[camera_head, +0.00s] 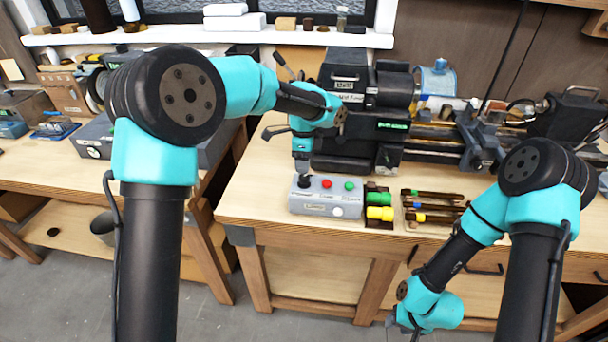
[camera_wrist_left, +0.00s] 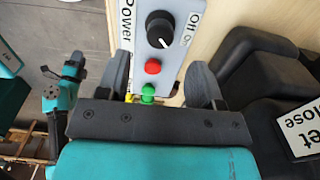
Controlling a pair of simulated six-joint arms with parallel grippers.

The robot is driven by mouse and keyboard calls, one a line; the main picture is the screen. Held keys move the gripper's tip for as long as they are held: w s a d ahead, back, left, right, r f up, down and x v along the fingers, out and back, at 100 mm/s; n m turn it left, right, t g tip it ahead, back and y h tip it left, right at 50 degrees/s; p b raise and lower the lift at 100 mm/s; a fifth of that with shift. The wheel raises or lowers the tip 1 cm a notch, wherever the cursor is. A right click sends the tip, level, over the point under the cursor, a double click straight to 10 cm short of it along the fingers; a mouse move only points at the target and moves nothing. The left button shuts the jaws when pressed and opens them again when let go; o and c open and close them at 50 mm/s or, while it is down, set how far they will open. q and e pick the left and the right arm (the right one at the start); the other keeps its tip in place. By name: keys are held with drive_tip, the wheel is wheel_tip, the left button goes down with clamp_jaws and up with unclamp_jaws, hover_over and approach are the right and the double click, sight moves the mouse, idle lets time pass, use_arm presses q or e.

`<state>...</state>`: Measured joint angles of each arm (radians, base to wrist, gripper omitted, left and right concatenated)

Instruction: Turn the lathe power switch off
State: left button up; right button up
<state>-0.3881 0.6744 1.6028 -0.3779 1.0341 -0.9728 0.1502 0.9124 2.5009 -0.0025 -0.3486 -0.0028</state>
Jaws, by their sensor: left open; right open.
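The grey control box (camera_head: 326,200) stands at the bench's front edge. Its black rotary power switch (camera_head: 305,181) is at the left end, beside a red button (camera_head: 326,184) and a green button (camera_head: 349,186). In the left wrist view the switch (camera_wrist_left: 160,28) lies beyond the fingertips, near "Power" and "Off on" labels; its white mark points toward the lower right of that picture. My left gripper (camera_head: 301,172) is open, pointing down just above the switch; its two fingers also show in the wrist view (camera_wrist_left: 160,64). My right gripper (camera_head: 402,324) is open and low, in front of the bench.
The lathe (camera_head: 365,110) stands right behind the box. A holder with green and yellow pieces (camera_head: 379,205) and a rack of tools (camera_head: 433,207) are to the box's right. Bare bench top (camera_head: 250,190) lies left of the box.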

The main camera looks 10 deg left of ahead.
sight(304, 176)
use_arm(q)
wheel_tip(304, 176, down, 6)
idle(0.4)
drive_tip(key=c, duration=0.9)
